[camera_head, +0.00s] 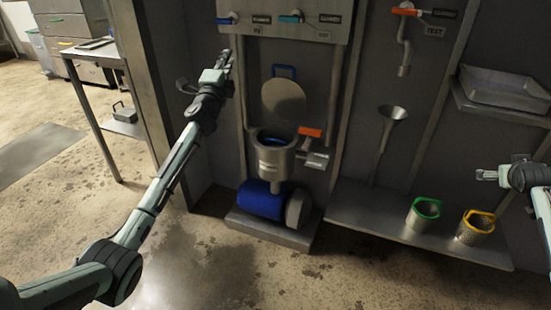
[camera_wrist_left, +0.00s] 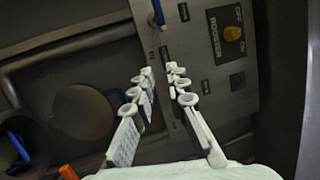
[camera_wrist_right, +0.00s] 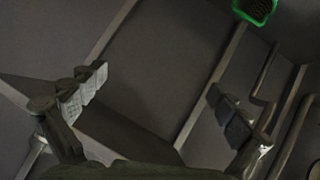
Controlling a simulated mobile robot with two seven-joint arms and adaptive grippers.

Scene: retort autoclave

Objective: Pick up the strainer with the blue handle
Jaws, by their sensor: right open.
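A blue rim (camera_head: 277,141) shows inside the steel vessel (camera_head: 274,162) in the head view; it may be the strainer with the blue handle, but most of it is hidden. Blue also shows at the left edge of the left wrist view (camera_wrist_left: 18,146). My left gripper (camera_head: 226,56) is up and left of the vessel, near the control panel. Its fingers are close together with a narrow empty gap (camera_wrist_left: 160,72). My right gripper (camera_head: 484,174) is at the far right, above the lower shelf, with fingers wide apart and empty (camera_wrist_right: 157,85).
A round lid (camera_head: 284,100) with a blue handle stands raised behind the vessel. An orange handle (camera_head: 310,132) sticks out at its right. A green-handled strainer (camera_head: 423,216) and a yellow-handled one (camera_head: 475,230) stand on the lower shelf (camera_head: 385,217).

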